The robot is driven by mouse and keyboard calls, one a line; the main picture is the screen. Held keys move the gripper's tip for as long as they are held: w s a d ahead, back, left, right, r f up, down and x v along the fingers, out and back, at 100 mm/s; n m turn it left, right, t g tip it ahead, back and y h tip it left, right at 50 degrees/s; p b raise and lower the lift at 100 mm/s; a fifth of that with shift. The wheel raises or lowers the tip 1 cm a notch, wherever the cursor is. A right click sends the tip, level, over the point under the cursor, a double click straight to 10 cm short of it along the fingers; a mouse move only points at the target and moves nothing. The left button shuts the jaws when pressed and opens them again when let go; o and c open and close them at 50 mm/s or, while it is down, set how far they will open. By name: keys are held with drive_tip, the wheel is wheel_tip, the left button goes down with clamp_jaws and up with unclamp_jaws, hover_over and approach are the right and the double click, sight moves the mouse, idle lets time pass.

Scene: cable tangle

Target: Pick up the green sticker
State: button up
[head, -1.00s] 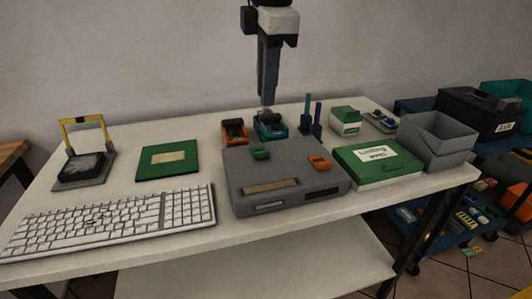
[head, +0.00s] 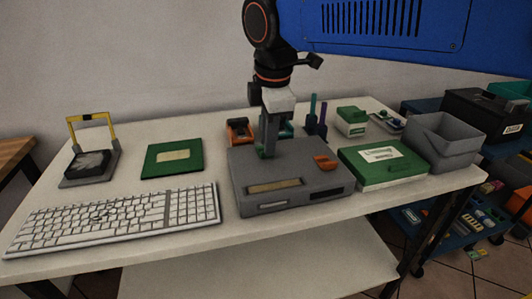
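A grey box-shaped device (head: 290,186) stands in the middle of the table. My gripper (head: 266,152) points straight down with its fingertips at the device's top, left of centre. A small green piece (head: 262,151), likely the green sticker, shows only in part at the fingertips; the fingers hide most of it. I cannot tell whether the fingers are closed on it or only around or in front of it. An orange piece (head: 326,162) lies on the right of the device's top.
A white keyboard (head: 115,218) and a green board (head: 173,159) lie to the left. A green box (head: 384,166) and a grey bin (head: 443,140) stand to the right. Orange (head: 238,131) and teal items and upright pens (head: 323,117) stand close behind the device.

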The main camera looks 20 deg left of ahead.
drive_tip(key=shift+w+a+f, duration=0.1)
drive_tip(key=shift+w+f, duration=0.1)
drive_tip(key=shift+f, duration=1)
clamp_jaws()
wheel_tip(320, 180, up, 14)
drive_tip(key=w+a, duration=0.1)
drive_tip(key=shift+w, duration=0.35)
idle(0.4)
